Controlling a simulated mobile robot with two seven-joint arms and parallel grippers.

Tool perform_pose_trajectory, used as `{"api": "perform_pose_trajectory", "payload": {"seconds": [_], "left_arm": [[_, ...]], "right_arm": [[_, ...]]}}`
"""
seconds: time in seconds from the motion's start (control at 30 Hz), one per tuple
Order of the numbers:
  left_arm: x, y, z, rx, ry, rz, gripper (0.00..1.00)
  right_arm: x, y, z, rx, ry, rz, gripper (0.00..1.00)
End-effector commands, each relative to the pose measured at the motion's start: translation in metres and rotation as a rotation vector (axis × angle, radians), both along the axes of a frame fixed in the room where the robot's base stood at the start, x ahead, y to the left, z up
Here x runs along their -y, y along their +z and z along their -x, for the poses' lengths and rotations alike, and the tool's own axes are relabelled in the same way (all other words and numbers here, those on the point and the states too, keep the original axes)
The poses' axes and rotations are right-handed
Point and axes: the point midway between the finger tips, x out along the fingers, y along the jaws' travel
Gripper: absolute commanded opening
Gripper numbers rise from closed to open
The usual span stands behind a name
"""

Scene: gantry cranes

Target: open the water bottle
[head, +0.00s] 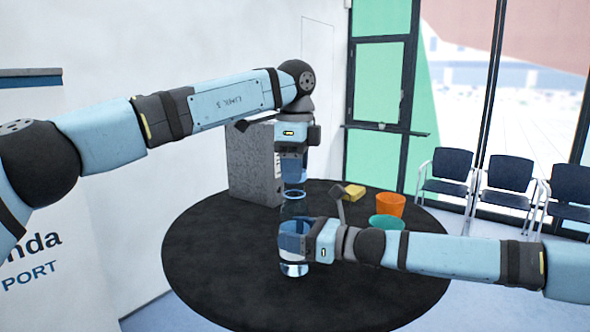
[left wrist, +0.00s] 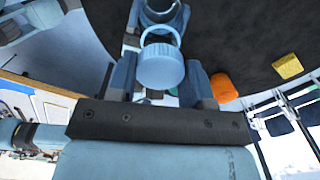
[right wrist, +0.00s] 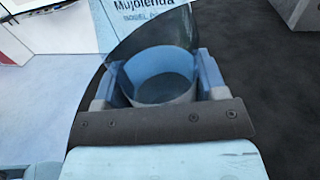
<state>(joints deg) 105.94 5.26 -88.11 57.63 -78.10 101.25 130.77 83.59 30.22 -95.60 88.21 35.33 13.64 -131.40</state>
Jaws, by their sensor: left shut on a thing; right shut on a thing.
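The water bottle (head: 294,269) is clear blue and stands upright on the round black table (head: 210,270). My right gripper (head: 293,240) is shut around its body from the right side. In the right wrist view the clear bottle (right wrist: 160,75) sits between the fingers. My left gripper (head: 293,180) points down above the bottle. In the left wrist view it is shut on a light blue ridged cap (left wrist: 160,68). The fingers hide part of the bottle.
An orange cup (head: 391,206), a green bowl (head: 387,223) and a yellow block (head: 354,191) sit on the table's right side. A grey speckled box (head: 253,165) stands at the back left. The table's front is clear. Dark chairs (head: 508,180) line the window.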

Motion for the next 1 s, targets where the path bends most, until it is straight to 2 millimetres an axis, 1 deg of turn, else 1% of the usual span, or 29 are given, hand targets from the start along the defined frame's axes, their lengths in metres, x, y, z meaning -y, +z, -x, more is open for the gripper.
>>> {"api": "perform_pose_trajectory", "payload": {"seconds": [0.3, 0.53, 0.57, 0.6, 0.67, 0.9, 1.0], "left_arm": [[0.0, 0.036, 0.0, 0.002, 0.001, -0.001, 0.18], [0.0, 0.038, 0.0, 0.001, 0.0, 0.0, 0.18], [0.0, 0.038, 0.0, 0.001, 0.0, 0.0, 0.18], [0.0, 0.038, 0.0, 0.001, 0.0, 0.0, 0.18], [0.0, 0.038, 0.0, 0.001, 0.0, 0.0, 0.18], [0.0, 0.038, 0.0, 0.001, 0.0, 0.0, 0.18], [0.0, 0.037, 0.0, 0.001, 0.0, 0.0, 0.18]], "right_arm": [[0.0, -0.001, 0.001, -0.002, 0.001, 0.0, 0.0], [0.0, -0.001, 0.001, -0.001, 0.001, 0.001, 0.0], [0.0, -0.001, 0.001, -0.001, 0.001, 0.001, 0.72], [0.0, -0.001, 0.0, -0.001, 0.001, 0.001, 0.81], [0.0, -0.001, 0.0, -0.001, 0.001, 0.001, 0.95], [0.0, 0.0, 0.0, 0.0, 0.0, 0.0, 0.95], [0.004, -0.001, 0.001, -0.001, -0.001, 0.0, 0.95]]}}
